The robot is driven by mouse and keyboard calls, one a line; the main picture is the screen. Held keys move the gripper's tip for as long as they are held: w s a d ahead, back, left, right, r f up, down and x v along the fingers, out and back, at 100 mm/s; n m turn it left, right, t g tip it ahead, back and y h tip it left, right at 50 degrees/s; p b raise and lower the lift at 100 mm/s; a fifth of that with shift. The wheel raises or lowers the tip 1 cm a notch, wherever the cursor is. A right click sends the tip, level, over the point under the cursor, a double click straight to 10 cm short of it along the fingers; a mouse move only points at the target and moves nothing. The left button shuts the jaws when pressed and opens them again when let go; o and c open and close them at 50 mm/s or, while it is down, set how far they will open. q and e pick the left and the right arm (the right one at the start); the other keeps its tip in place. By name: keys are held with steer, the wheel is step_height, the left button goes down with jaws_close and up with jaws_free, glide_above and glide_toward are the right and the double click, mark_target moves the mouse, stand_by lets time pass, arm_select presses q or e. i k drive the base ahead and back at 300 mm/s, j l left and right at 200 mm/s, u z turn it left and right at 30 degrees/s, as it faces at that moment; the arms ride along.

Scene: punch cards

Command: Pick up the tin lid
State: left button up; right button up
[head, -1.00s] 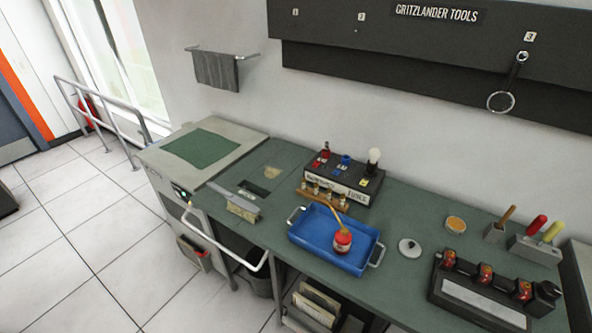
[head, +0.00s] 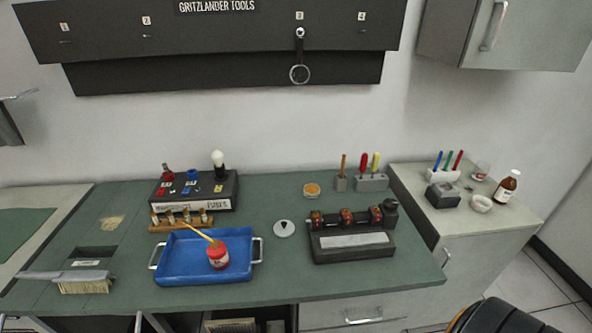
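A small round light-grey disc with a dark mark in its middle, which looks like the tin lid (head: 284,229), lies flat on the green workbench (head: 285,275). It is between the blue tray (head: 205,278) and the black rack (head: 352,255). A small round open tin (head: 312,190) with orange contents stands behind it, slightly to the right. Neither of my grippers is in view.
Tool holders (head: 371,183) stand at the back right. Bench in front of the lid is clear.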

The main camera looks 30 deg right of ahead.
mark_target(283, 228)
steer(key=z, duration=1.15)
